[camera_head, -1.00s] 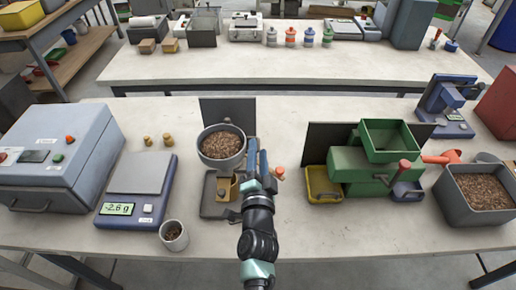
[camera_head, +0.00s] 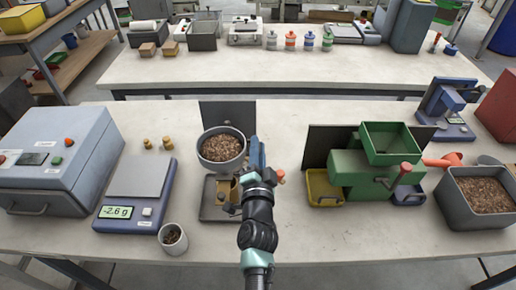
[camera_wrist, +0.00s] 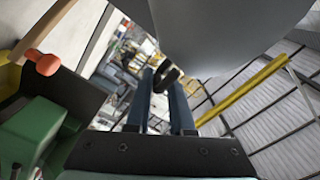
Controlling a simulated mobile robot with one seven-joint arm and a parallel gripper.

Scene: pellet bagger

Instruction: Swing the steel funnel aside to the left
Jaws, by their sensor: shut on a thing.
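The steel funnel (camera_head: 222,168) is a round grey bowl full of brown pellets, on a stand in front of a dark upright panel, left of centre in the head view. My gripper (camera_head: 256,150) is at its right side. In the wrist view the funnel's smooth grey underside (camera_wrist: 220,30) fills the top. There my two dark blue fingers (camera_wrist: 164,85) are on either side of a small dark hooked handle (camera_wrist: 166,78) below the funnel, and they are shut on it. The head view hides this grip behind my fingers.
Under the funnel is a grey stand base (camera_head: 212,213) with a tan block (camera_head: 226,193). A blue scale (camera_head: 138,195) and a pellet cup (camera_head: 173,238) stand to the left.

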